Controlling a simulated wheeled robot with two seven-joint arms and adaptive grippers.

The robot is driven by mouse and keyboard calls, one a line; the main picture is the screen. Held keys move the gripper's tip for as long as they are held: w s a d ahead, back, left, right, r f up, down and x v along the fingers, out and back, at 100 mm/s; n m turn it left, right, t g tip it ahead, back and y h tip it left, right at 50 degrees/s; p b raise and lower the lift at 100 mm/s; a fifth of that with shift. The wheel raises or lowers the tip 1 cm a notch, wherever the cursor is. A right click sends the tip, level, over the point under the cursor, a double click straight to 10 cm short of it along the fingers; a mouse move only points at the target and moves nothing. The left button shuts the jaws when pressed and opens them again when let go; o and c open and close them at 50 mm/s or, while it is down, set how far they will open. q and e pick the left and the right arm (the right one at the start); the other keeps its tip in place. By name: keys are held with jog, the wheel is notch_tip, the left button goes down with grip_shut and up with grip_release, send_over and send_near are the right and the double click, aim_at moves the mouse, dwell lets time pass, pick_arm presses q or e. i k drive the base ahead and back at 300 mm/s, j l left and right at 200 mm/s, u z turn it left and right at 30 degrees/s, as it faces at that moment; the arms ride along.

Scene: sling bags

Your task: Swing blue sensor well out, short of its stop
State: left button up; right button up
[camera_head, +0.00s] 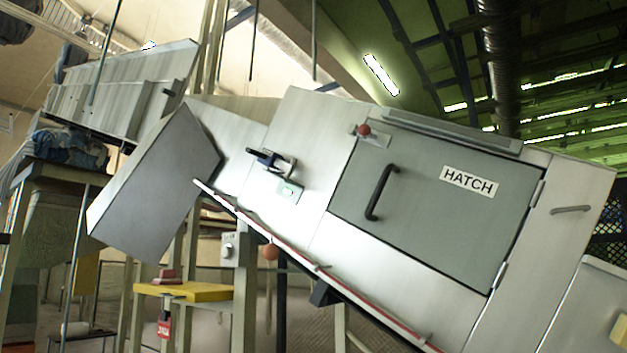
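A small dark blue part (263,157), which looks like the blue sensor, sits on the pale metal face of the machine, left of the hatch door. A dark bracket or arm (284,164) is right beside it. Its hinge and stop are too small to make out. Neither of my grippers is in view.
The grey hatch door (440,225) is shut and has a black handle (380,192). A red knob (364,129) sits above it. A red-edged rail (300,257) runs along the machine's lower edge. A grey angled panel (155,190) juts out at left.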

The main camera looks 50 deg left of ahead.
aim_at(270, 159)
jog(key=i+j+u, duration=0.1)
jog(key=u, duration=1.45)
